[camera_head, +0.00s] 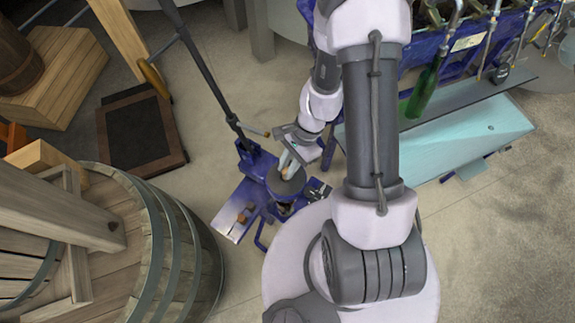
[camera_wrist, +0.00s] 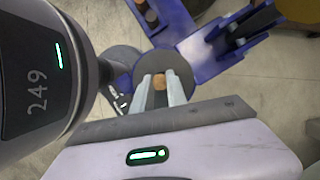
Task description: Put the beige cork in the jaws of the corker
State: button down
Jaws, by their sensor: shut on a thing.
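My gripper (camera_wrist: 160,90) is shut on a tan-beige cork (camera_wrist: 159,82), which shows between the two pale fingertips. In the head view, my gripper (camera_head: 289,164) reaches down over the blue corker (camera_head: 255,165), and the cork (camera_head: 285,173) shows small near the fingertips. The fingertips and cork are over a round dark grey plate (camera_head: 286,187) of the corker, which also shows in the wrist view (camera_wrist: 181,66). I cannot tell whether the cork touches the plate. The corker's jaws cannot be clearly made out.
The corker's long lever (camera_head: 208,85) rises to the upper left. A barrel (camera_head: 190,250) stands at lower left. A pale blue bench (camera_head: 450,140) with a green bottle (camera_head: 421,92) stands right.

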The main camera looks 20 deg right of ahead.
dwell(0.4)
jog(key=shift+f+b, duration=0.45)
jog(key=shift+b, duration=0.05)
jog(key=shift+f+b, duration=0.65)
jog(key=shift+b, duration=0.05)
jog(key=c, duration=1.3)
grip_release()
jog(key=shift+o, duration=0.2)
jog(key=shift+r, duration=0.1)
jog(key=p+v, duration=0.7)
jog(key=v, duration=1)
jog(key=shift+d, duration=0.2)
